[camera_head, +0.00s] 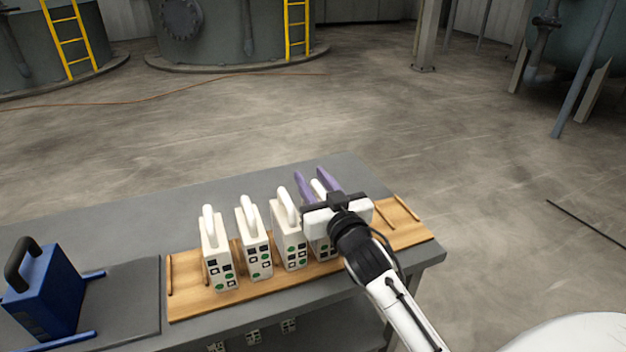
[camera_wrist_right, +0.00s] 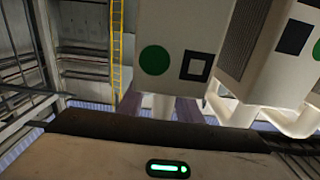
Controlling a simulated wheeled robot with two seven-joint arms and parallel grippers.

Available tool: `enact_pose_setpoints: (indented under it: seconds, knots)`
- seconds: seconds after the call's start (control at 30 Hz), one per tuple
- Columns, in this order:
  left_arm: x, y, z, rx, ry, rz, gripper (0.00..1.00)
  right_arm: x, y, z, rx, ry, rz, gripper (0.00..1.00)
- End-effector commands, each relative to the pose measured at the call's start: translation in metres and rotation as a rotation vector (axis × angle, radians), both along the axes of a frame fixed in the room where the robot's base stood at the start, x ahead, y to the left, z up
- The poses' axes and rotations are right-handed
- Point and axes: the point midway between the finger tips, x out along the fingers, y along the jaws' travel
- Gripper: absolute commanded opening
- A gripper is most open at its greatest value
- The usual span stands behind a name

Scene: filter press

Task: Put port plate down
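Several white port plates with green dots, black squares and loop handles stand in a row on the wooden rack board (camera_head: 190,302). They are the first (camera_head: 216,255), second (camera_head: 253,245), third (camera_head: 288,235) and rightmost plate (camera_head: 321,248). My right gripper (camera_head: 317,182) is over the rightmost plate, its purple fingers on either side of the handle. They look spread, with a small gap. In the right wrist view this plate (camera_wrist_right: 178,62) shows its green dot, and its handle lies between the fingers (camera_wrist_right: 162,108). My gripper partly hides its top. My left gripper is out of view.
A blue case (camera_head: 45,290) with a black handle stands on a dark mat at the table's left. Wooden pegs (camera_head: 385,215) mark free room on the board's right end. The grey tabletop (camera_head: 150,215) behind the board is clear. Another plate (camera_wrist_right: 285,45) stands close beside.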

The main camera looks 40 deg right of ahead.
Motion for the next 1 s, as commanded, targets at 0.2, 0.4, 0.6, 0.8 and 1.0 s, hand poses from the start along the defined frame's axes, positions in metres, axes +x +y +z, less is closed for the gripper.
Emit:
enact_pose_setpoints:
  seconds: [0.2, 0.4, 0.6, 0.8, 1.0]
  knots:
    - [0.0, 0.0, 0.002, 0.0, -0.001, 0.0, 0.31, -0.003, 0.001, 0.003, -0.001, 0.001, 0.0, 0.32]
    - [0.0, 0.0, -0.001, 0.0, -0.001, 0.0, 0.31, -0.036, 0.009, 0.001, 0.002, 0.001, 0.001, 0.32]
    - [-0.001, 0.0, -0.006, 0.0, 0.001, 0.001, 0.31, -0.08, 0.019, 0.001, 0.003, 0.003, 0.0, 0.32]
    - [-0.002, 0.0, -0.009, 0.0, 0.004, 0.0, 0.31, -0.108, 0.026, 0.002, 0.0, 0.001, 0.0, 0.32]
    - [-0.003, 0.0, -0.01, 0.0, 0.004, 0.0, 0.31, -0.117, 0.028, 0.004, 0.0, 0.0, -0.001, 0.32]
